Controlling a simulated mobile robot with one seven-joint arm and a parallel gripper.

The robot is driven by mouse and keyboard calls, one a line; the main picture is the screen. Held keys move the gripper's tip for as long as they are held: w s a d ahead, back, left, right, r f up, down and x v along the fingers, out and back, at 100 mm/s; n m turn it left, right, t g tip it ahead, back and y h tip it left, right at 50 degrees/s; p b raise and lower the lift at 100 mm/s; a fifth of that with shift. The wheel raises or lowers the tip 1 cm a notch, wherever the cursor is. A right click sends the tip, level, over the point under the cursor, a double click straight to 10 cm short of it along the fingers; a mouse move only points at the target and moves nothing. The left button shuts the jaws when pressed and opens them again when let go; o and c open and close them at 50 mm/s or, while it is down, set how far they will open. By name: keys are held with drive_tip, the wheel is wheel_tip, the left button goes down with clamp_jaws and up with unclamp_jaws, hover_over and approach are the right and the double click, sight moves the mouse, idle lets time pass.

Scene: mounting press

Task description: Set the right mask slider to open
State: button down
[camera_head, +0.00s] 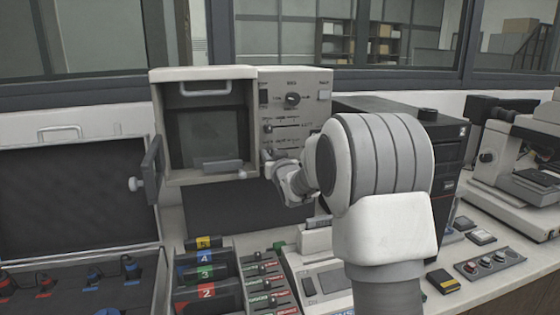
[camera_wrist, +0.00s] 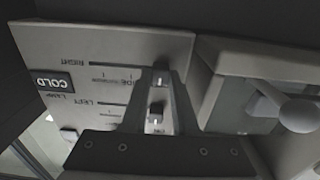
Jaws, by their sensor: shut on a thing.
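The mask panel (camera_head: 325,110) is the upright grey face right of the open chamber. In the wrist view it appears upside down, with the labels RIGHT and LEFT readable. The right mask slider knob (camera_wrist: 161,76) is at the slot's end nearest the chamber, between my fingertips. My gripper (camera_wrist: 163,72) is shut on this knob. In the head view my gripper (camera_head: 270,160) reaches the panel's lower left and covers the right slider. The left slider knob (camera_head: 268,128) sits just above, also at the chamber-side end; it shows between my fingers in the wrist view (camera_wrist: 157,110).
The open chamber (camera_head: 209,135) with its handle stands left of the panel, close to my gripper. A rotary knob (camera_head: 292,99) is higher on the panel. A black computer tower (camera_head: 450,150) stands right, behind my arm. Numbered boxes (camera_head: 205,275) stand on the bench below.

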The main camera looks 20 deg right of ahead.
drive_tip(key=shift+a, duration=0.25)
drive_tip(key=c, duration=0.7)
unclamp_jaws()
